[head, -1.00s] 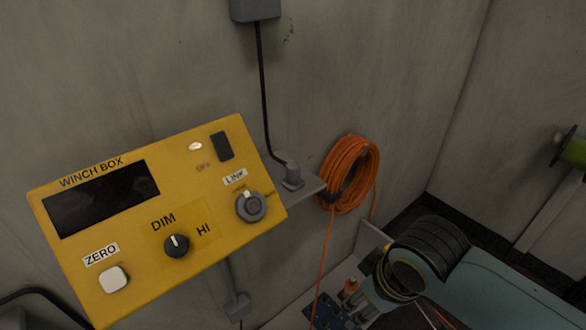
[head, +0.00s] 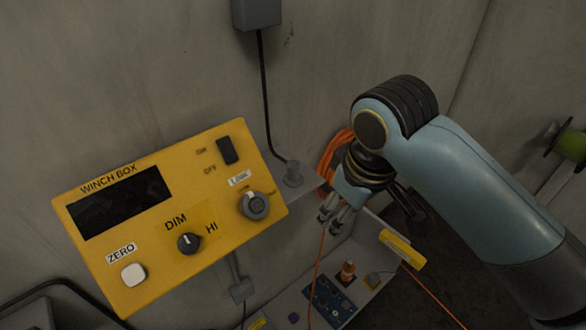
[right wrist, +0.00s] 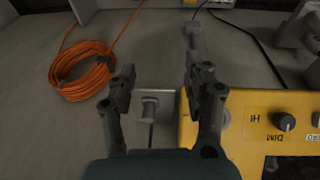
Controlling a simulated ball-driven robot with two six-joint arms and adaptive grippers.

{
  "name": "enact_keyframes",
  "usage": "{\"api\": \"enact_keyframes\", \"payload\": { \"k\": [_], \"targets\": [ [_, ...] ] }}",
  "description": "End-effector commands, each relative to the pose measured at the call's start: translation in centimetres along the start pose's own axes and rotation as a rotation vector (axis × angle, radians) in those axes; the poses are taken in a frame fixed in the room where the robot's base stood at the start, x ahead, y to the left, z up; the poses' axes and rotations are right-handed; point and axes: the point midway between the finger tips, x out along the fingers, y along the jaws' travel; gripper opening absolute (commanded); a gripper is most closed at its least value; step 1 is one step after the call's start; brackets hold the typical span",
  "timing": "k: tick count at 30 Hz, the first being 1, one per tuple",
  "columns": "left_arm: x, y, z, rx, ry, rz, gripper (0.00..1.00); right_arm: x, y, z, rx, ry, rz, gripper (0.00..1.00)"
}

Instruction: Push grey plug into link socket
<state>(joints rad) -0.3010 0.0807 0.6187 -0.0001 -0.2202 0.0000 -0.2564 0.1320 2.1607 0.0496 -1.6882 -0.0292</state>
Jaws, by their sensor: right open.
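The grey plug (head: 293,173) stands on a small grey shelf (head: 312,183) beside the yellow winch box (head: 100,270), with a black cable running up from it. The round grey link socket (head: 255,205) is on the box's right side, under the LINK label; it looks empty. My right gripper (head: 336,218) is open and empty, right of and below the plug in the head view. In the right wrist view, the plug (right wrist: 149,108) shows between the open fingers (right wrist: 160,85), apart from them. The right finger partly hides the socket there. My left gripper is not in view.
An orange cable coil (right wrist: 82,70) hangs on the wall near my right gripper, partly behind my arm in the head view. A grey box (head: 256,13) is above the plug. A low bench (head: 285,305) with small parts lies below.

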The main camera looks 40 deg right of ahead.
Motion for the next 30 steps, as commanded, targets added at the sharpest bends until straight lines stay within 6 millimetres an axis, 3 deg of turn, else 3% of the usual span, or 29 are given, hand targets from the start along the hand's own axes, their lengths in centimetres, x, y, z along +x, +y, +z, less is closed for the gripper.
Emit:
{"api": "enact_keyframes", "payload": {
  "k": [5,9,15,20,30],
  "targets": [
    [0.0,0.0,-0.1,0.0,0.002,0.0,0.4,1.9,1.4,-6.7,0.002,-0.071,-0.019,0.51],
    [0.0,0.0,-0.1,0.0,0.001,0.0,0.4,1.9,2.6,-11.9,0.005,-0.133,-0.044,0.51],
    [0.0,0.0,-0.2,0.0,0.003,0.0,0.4,0.7,3.7,-16.6,0.009,-0.192,-0.075,0.51],
    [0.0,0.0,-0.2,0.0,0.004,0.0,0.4,0.1,4.0,-17.9,0.01,-0.21,-0.086,0.51],
    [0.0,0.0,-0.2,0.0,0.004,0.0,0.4,0.2,4.0,-17.9,0.009,-0.212,-0.087,0.51]
  ]
}}
